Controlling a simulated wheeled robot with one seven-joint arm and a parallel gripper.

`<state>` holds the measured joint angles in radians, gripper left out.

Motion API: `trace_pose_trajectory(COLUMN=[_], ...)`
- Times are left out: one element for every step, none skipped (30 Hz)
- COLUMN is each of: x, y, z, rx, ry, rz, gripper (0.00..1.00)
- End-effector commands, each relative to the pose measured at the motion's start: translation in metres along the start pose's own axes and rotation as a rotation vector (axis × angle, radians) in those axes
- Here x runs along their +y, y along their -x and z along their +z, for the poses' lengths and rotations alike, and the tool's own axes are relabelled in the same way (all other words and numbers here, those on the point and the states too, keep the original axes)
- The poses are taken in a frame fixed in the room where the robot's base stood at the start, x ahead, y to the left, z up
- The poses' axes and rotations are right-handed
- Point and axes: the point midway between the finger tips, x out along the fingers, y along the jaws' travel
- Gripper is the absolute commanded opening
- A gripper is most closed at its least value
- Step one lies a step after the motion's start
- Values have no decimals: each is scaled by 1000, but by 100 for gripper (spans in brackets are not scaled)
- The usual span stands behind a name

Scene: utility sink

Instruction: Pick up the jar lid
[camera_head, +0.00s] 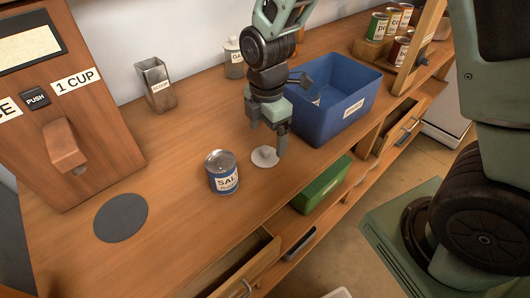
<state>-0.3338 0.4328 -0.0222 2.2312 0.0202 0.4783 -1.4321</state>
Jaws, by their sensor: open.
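The jar lid (264,157) is a small pale disc with a raised knob, lying flat on the wooden counter. My gripper (267,138) points down just above it, with its fingers open and empty. One finger hangs close to the lid's right edge; I cannot tell whether it touches.
A salt can (223,178) stands close to the left of the lid. A blue bin (335,105) stands close on the right. A labelled jar (234,62) and a metal scoop cup (156,84) stand behind.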

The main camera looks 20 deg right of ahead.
Motion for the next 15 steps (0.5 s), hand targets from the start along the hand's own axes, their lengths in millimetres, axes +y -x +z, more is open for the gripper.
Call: trace_pose_trajectory(x=[0,0,0,0,0,0,1,1,2,2,3,4,4,4,4], y=[-4,-5,-6,-8,-9,-11,-14,-17,-22,-25,-29,-34,-38,-42,-47], z=[0,0,0,0,0,0,0,0,0,0,0,0,0,0,0], rx=[-1,-1,-1,-1,-1,-1,-1,-1,-1,-1,-2,-2,-2,-1,-1], ry=[0,0,0,0,0,0,1,1,1,0,0,1,0,0,0], rz=[-1,-1,0,0,-1,-2,-2,-3,-4,-4,-5,-4,-5,-4,-4], gripper=[92,92,92,92,92,92,92,92,92,92,92,92,92,92,92])
